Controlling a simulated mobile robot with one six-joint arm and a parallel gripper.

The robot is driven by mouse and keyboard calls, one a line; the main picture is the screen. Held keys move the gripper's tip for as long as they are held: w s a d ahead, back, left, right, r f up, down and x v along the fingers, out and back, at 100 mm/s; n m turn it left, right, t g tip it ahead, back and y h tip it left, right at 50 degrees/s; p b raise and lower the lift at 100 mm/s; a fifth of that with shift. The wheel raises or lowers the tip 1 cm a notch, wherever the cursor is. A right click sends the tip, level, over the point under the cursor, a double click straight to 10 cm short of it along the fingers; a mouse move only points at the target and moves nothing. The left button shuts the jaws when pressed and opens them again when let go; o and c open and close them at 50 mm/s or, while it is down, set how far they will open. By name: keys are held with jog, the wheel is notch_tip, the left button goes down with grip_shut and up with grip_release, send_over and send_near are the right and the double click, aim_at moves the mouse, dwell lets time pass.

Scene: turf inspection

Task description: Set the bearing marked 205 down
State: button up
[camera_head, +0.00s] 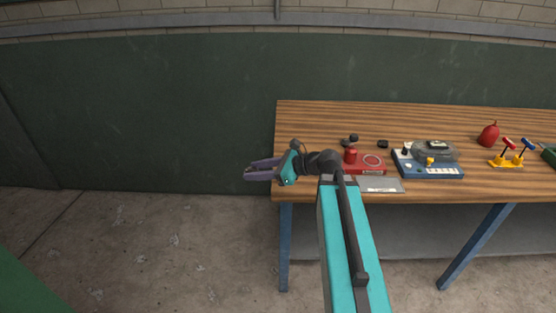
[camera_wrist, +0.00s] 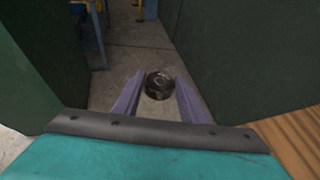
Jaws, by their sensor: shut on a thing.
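In the wrist view, a dark round bearing (camera_wrist: 159,86) with a lighter centre sits between the two purple fingers of my gripper (camera_wrist: 157,80). My gripper is shut on it. Its marking is too small to read. In the head view my gripper (camera_head: 261,170) points left, at and just past the left edge of the wooden table (camera_head: 310,125). The bearing cannot be made out there. The floor shows beyond the bearing in the wrist view.
On the table stand a red box with a round dial (camera_head: 373,161), a grey plate (camera_head: 380,186), small black parts (camera_head: 383,144), a blue device (camera_head: 440,171), a red bulb-shaped thing (camera_head: 489,134) and a yellow stand (camera_head: 506,160). The table's back left is clear. A green wall (camera_head: 150,110) stands behind.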

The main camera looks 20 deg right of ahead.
jog(key=s+a+f+b, duration=0.1)
jog(key=a+f+b, duration=0.2)
jog(key=f, duration=0.2)
jog(key=shift+a+n+y+b, duration=0.2)
jog(key=shift+n+y+b, duration=0.1)
jog(key=shift+b, duration=0.05)
jog(key=shift+a, duration=0.1)
